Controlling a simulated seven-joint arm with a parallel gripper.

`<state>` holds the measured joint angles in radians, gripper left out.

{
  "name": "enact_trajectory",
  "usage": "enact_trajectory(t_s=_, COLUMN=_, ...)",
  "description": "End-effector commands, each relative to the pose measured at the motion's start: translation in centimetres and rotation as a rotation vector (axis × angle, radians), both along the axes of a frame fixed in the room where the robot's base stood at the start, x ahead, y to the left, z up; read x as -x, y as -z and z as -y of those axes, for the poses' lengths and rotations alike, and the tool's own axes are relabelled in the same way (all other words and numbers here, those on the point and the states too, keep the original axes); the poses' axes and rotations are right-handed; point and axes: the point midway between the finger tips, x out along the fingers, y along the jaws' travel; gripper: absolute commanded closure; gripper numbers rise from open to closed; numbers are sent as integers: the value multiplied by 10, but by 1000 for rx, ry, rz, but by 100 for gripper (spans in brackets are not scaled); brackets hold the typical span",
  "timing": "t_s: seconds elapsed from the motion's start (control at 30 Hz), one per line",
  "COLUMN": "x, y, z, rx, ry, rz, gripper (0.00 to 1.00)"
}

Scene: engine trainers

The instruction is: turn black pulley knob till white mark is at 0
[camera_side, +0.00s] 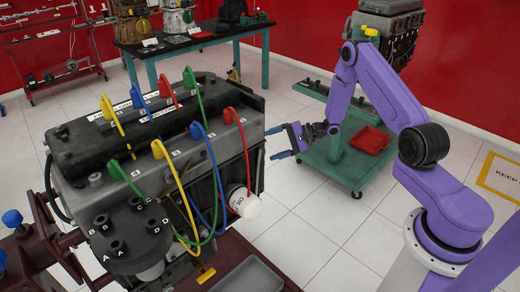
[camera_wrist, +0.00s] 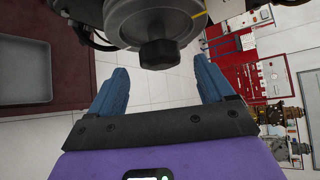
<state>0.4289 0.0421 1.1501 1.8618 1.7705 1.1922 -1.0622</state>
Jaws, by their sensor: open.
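The black pulley knob (camera_wrist: 159,54) is a dark hex-shaped piece in the wrist view, at the centre of a round grey pulley (camera_wrist: 125,14) cut off by the top edge. A white mark and a 0 cannot be made out. My gripper (camera_wrist: 160,69) is open, with one blue finger on each side of the knob in the picture and visible gaps to both. Contact is not visible. In the side view my gripper (camera_side: 272,143) is to the right of the engine (camera_side: 150,130), fingers pointing towards it. The pulley and knob are hidden there.
A white oil filter (camera_side: 245,204) sticks out of the engine below my gripper. A green cart (camera_side: 340,160) with a red tray (camera_side: 370,139) stands behind my gripper. A grey tray (camera_wrist: 25,72) lies at the left in the wrist view. Coloured cables cross the engine.

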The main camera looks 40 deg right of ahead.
Motion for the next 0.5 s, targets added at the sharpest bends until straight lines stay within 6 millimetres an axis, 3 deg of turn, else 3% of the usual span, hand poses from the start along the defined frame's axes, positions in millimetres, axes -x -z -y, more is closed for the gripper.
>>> enact_trajectory(t_s=0.2, x=-21, y=12, z=-24, rx=0, ry=-2, rz=1, gripper=19)
enact_trajectory(t_s=0.5, x=-31, y=17, z=-36, rx=-1, ry=0, rz=1, gripper=19)
